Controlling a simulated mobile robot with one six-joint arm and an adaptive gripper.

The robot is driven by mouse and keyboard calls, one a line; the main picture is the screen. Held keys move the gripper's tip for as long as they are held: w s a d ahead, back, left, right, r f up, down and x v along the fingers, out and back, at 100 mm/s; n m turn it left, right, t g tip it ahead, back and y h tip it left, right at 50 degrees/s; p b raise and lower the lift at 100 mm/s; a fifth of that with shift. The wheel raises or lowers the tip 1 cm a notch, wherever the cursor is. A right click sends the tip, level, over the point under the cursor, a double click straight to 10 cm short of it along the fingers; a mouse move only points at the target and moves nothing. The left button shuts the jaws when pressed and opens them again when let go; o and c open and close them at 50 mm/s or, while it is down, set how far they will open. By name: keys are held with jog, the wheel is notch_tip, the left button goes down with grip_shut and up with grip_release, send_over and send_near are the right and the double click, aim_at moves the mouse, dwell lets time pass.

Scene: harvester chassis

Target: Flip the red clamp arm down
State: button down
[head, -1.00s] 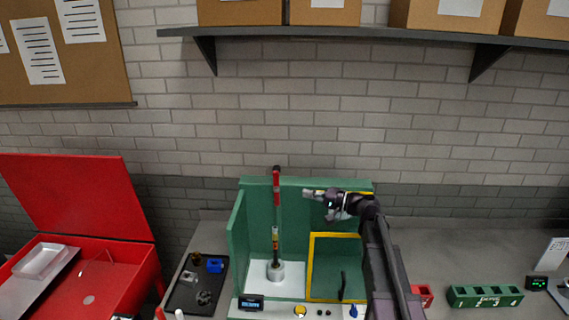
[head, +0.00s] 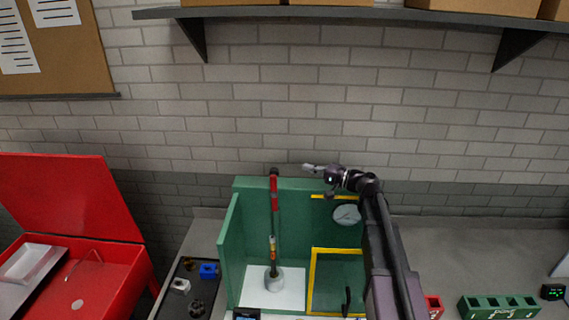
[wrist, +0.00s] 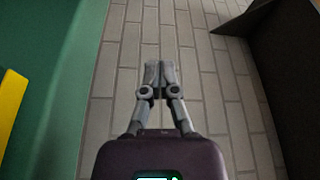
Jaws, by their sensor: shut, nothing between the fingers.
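The red clamp arm (head: 274,206) stands upright in the green fixture in the head view, with a dark tip at its top. Its lower part is yellow and dark and meets a grey round base (head: 274,280) on a white plate. My gripper (head: 306,167) is to the right of the arm's top, at about the same height in the picture, pointing left and apart from it. In the wrist view my gripper (wrist: 160,66) has its fingers together, with nothing between them. The clamp arm is not seen in the wrist view.
The green fixture walls (head: 230,245) surround the clamp on the left and back. A yellow-framed panel (head: 312,280) stands to the right. A black tray (head: 170,290) with small parts and an open red box (head: 120,265) lie left. A shelf (head: 350,14) hangs above.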

jog(key=shift+w+a, duration=0.1)
jog(key=shift+w, duration=0.05)
jog(key=shift+r, duration=0.1)
jog(key=shift+w, duration=0.1)
jog(key=x, duration=0.9)
jog(key=shift+a+p, duration=0.15)
jog(key=shift+p, duration=0.15)
jog(key=shift+a, duration=0.4)
jog(key=shift+s+d+f+b, duration=0.1)
jog(key=shift+s+f+b, duration=0.1)
jog(key=shift+s, duration=0.8)
jog(key=shift+s+f+b, duration=0.1)
jog(key=shift+s+b, duration=0.05)
jog(key=shift+s, duration=0.8)
